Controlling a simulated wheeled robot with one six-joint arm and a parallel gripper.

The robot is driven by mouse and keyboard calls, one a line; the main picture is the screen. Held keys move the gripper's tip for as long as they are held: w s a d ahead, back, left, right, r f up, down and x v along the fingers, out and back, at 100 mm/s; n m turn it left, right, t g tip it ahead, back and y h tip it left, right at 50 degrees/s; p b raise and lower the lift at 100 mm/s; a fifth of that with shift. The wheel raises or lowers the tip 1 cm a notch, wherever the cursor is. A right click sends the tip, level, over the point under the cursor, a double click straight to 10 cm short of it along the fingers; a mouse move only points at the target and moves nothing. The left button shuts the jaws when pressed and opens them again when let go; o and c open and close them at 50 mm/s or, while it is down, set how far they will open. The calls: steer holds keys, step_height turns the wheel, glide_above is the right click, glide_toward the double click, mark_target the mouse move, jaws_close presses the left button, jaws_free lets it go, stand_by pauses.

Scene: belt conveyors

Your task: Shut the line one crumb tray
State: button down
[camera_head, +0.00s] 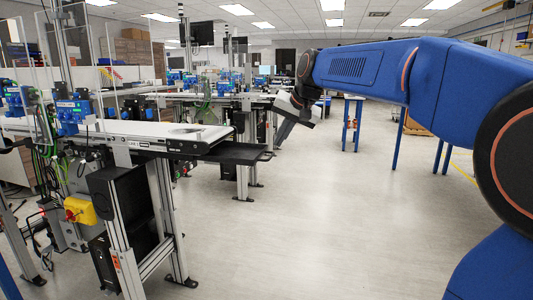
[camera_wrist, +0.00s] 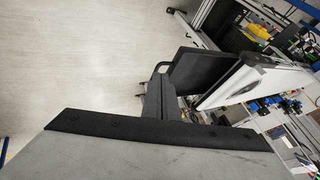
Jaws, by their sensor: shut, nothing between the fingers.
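The line one crumb tray (camera_head: 238,153) is a flat black tray under the end of the white conveyor belt labelled line 1. It sticks out well past the belt's end, so it stands open. In the wrist view the dark tray (camera_wrist: 195,74) lies beside the pale belt end, with a thin bar at its outer edge. My gripper (camera_head: 280,143) points down and left, its tip close to the tray's outer end. In the wrist view my dark fingers (camera_wrist: 158,85) are together and empty. I cannot tell whether they touch the tray; a grey slab hides much of the lower picture.
The line one conveyor (camera_head: 160,133) stands on metal legs at the left, with a yellow switch box (camera_head: 80,211) below. Another conveyor line (camera_head: 215,97) stands behind. Blue-legged tables (camera_head: 352,125) are farther back. The pale floor (camera_head: 290,220) in front is clear.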

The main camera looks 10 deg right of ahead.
mark_target(229, 155)
steer(key=x, duration=0.3)
steer(key=w+r+x, duration=0.1)
steer(key=x, duration=0.3)
steer(key=w+x, duration=0.1)
steer(key=x, duration=0.2)
steer(key=shift+w+a, duration=0.2)
steer(key=shift+w, duration=0.05)
steer(key=w+a, duration=0.2)
steer(key=a, duration=0.1)
steer(key=w+a, duration=0.2)
steer(key=a, duration=0.2)
steer(key=w+a, duration=0.2)
steer(key=a, duration=0.2)
steer(key=shift+w+a, duration=0.25)
steer(key=shift+w, duration=0.1)
